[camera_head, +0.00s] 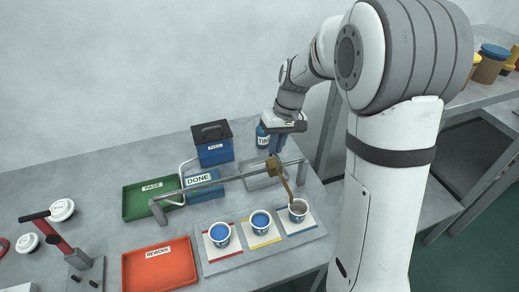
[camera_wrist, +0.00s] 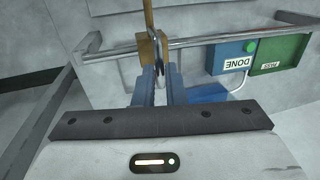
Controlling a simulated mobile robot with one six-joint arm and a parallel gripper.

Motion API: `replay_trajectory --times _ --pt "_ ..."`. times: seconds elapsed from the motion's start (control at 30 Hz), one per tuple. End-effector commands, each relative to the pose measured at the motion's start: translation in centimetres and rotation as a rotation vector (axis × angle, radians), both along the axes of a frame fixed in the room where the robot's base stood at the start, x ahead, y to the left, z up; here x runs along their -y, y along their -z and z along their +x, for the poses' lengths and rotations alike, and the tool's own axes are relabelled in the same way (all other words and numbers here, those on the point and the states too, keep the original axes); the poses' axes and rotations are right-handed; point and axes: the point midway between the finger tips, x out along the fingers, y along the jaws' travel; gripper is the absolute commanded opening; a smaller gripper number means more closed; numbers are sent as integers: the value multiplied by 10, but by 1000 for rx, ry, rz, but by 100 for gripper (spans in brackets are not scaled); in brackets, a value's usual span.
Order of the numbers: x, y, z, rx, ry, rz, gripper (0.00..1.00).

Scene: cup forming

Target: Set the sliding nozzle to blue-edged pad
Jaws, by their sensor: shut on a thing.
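The brass sliding nozzle (camera_head: 273,167) sits on a grey rail near its right end. Its thin spout slants down to the cup (camera_head: 298,208) on the blue-edged pad (camera_head: 310,223); I cannot tell if the tip is exactly centred over it. My gripper (camera_head: 276,152) comes from above and is shut on the nozzle's upper part. In the wrist view, my fingers (camera_wrist: 159,72) close at the brass nozzle block (camera_wrist: 146,50) on the rail. Blue-topped cups stand on the red-edged pad (camera_head: 212,250) and the yellow-edged pad (camera_head: 263,239).
The rail (camera_head: 220,181) crosses above the table. The orange REWORK tray (camera_head: 160,266) and a red-handled press (camera_head: 70,250) stand left.

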Motion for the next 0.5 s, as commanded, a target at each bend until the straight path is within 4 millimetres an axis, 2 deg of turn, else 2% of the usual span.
replay_trajectory --times 0.03,0.1,0.2,0.5 --pt "12 0 4 1 5 -1 0" --pt "22 0 7 2 2 -1 0" --pt "30 0 9 1 1 -1 0" --pt "33 0 9 2 -2 -3 0"
